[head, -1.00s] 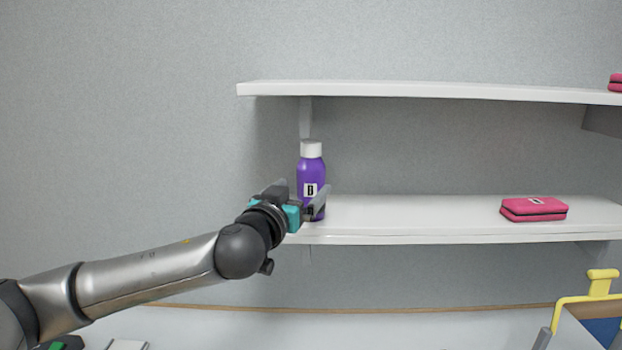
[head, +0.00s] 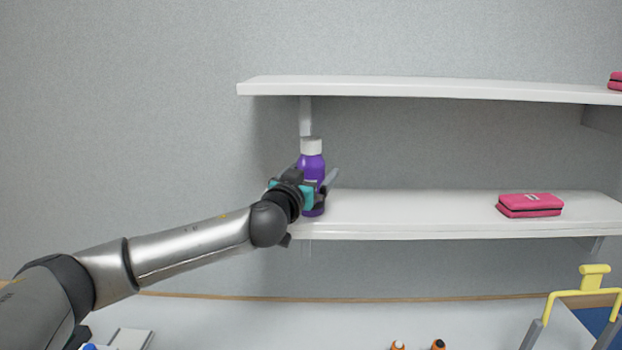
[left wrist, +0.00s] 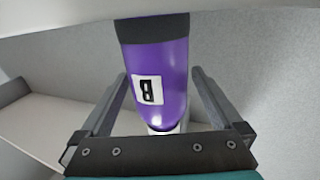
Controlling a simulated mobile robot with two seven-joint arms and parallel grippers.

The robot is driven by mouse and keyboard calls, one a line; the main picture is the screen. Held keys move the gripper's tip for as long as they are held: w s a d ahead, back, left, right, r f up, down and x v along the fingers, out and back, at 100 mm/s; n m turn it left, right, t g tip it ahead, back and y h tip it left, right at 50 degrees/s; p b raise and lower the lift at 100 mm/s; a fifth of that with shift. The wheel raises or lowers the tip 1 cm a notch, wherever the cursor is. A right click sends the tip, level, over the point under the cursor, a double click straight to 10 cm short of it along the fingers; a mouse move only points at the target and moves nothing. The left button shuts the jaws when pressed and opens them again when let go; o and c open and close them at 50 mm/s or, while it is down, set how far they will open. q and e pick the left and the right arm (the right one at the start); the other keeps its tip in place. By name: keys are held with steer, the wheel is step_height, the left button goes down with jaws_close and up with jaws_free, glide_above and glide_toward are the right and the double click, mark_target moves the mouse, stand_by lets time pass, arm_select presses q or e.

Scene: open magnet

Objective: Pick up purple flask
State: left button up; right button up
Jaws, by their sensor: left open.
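The purple flask (head: 311,166) with a white cap stands upright at the left end of the lower shelf (head: 420,213). My left gripper (head: 314,182) is at the flask, open, and hides part of its lower body in the head view. In the left wrist view the flask (left wrist: 158,75), with a white label marked with a dark character, shows between the two open fingers. There is a visible gap on each side of the flask. My right gripper is not in view.
An upper shelf (head: 420,88) runs above the flask. A pink case (head: 530,206) lies farther right on the lower shelf, with free room between. Another pink item (head: 616,81) sits on the upper shelf. A yellow-handled object (head: 594,276) stands below at right.

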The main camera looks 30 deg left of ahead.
arm_select(q)
steer(key=shift+c, duration=0.4)
jaws_close()
stand_by(0.4)
